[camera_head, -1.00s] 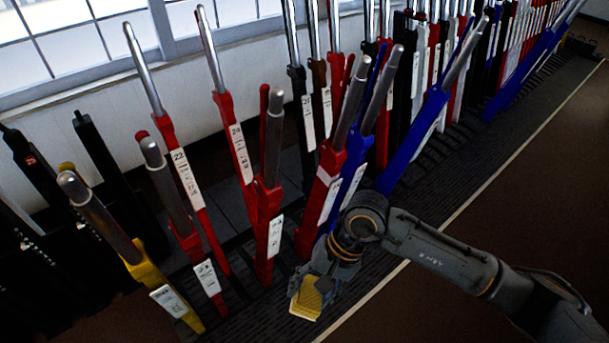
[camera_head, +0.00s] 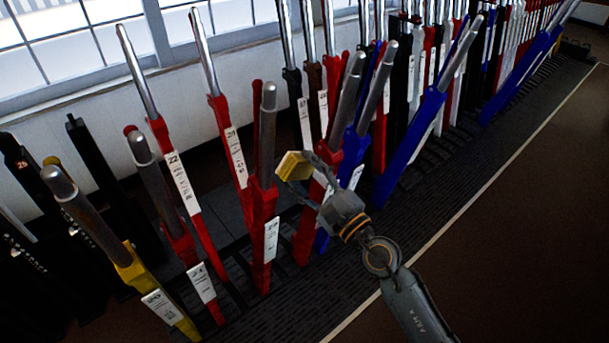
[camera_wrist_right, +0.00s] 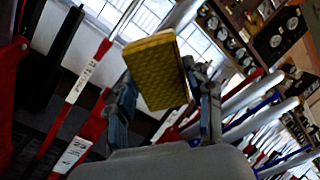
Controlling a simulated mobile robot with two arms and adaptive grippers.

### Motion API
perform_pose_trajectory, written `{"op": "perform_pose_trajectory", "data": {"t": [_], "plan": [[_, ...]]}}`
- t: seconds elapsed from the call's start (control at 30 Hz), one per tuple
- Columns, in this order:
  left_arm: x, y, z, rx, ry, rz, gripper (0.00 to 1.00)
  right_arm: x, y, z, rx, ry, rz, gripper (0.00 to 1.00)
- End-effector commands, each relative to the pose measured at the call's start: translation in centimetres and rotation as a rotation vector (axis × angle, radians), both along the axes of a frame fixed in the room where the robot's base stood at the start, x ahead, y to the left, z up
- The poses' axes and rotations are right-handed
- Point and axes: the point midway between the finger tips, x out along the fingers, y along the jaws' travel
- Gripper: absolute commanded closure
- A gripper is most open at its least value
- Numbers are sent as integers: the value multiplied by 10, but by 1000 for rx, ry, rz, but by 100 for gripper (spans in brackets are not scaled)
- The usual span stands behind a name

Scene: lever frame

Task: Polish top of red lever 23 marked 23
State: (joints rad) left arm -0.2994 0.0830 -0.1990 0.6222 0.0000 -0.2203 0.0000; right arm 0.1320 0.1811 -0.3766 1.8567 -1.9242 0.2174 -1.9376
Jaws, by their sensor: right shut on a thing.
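My right gripper (camera_head: 304,176) is shut on a yellow pad (camera_head: 294,165) and holds it up among the levers. In the right wrist view the pad (camera_wrist_right: 157,72) sits between both fingers (camera_wrist_right: 165,98), with its broad textured face showing. A red lever (camera_head: 263,195) with a bare steel handle and white label stands just left of the pad, apart from it in the picture. Another red lever (camera_head: 205,286) stands further left, its label seeming to read 24. My left gripper is out of view.
A yellow lever (camera_head: 130,270) leans at the front left. Red levers (camera_head: 182,185) stand behind, near the window wall. Blue levers (camera_head: 410,150) lean to the right of my gripper. The brown floor (camera_head: 510,235) at the right is clear.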

Motion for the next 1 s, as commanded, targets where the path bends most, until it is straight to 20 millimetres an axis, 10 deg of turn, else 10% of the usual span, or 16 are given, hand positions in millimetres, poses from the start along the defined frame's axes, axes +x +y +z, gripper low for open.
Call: {"op": "perform_pose_trajectory", "data": {"t": [1.0], "plan": [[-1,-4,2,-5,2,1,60,42,33,12,-2,0,5,73]]}}
